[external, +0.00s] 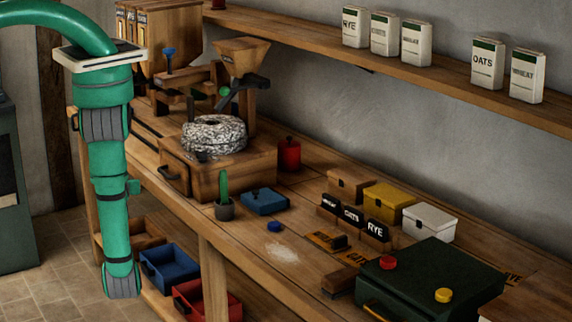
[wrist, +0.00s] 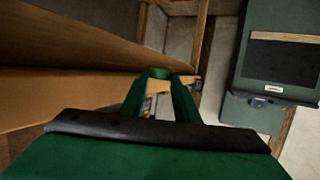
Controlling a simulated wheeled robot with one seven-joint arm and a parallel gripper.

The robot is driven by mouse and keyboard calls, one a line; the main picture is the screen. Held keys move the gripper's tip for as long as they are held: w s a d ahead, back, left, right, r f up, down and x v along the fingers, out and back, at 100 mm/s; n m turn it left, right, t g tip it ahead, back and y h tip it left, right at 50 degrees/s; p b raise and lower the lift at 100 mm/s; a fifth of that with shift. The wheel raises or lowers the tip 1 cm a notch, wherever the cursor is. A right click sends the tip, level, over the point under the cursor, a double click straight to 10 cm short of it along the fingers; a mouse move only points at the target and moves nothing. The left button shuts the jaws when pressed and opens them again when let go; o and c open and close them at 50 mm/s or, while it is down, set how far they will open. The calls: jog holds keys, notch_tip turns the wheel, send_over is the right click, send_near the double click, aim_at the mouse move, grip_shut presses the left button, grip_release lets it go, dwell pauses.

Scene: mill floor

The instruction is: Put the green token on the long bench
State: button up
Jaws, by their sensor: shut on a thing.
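In the wrist view, my gripper (wrist: 160,76) is shut on the green token (wrist: 160,72), a small green piece held between the fingertips. The external view shows my green arm hanging down at the left in front of the bench; my gripper and the held token cannot be made out there. The long bench (external: 302,212) is wooden and runs from the back left to the front right. In the wrist view, broad wooden boards (wrist: 75,95) lie left of my fingers, and the token appears apart from them.
A blue token (external: 274,227) lies on the bench. Red (external: 389,263) and yellow (external: 443,295) tokens sit on a dark green case (external: 420,270). A cactus (external: 224,195), a mill (external: 225,170) and small boxes crowd the top. Blue (external: 168,268) and red (external: 190,300) bins stand below.

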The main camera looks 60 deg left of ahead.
jog(key=a+r, duration=0.1)
jog(key=r, duration=0.2)
jog(key=a+r, duration=0.1)
jog(key=r, duration=0.2)
jog(key=w+a+r, duration=0.1)
jog(key=r, duration=0.2)
jog(key=shift+a, duration=0.1)
notch_tip(320, 180, up, 4)
jog(key=w+m+t+h, duration=0.1)
jog(key=w+m+t, duration=0.1)
jog(key=r+m+t+h, duration=0.1)
jog(key=m+t+h, duration=0.3)
send_over(149, 169)
jog(key=shift+w+f, duration=0.15)
jog(key=shift+f, duration=3.7)
jog(key=o, duration=1)
jog(key=v, duration=1.2)
jog(key=shift+r, duration=0.2)
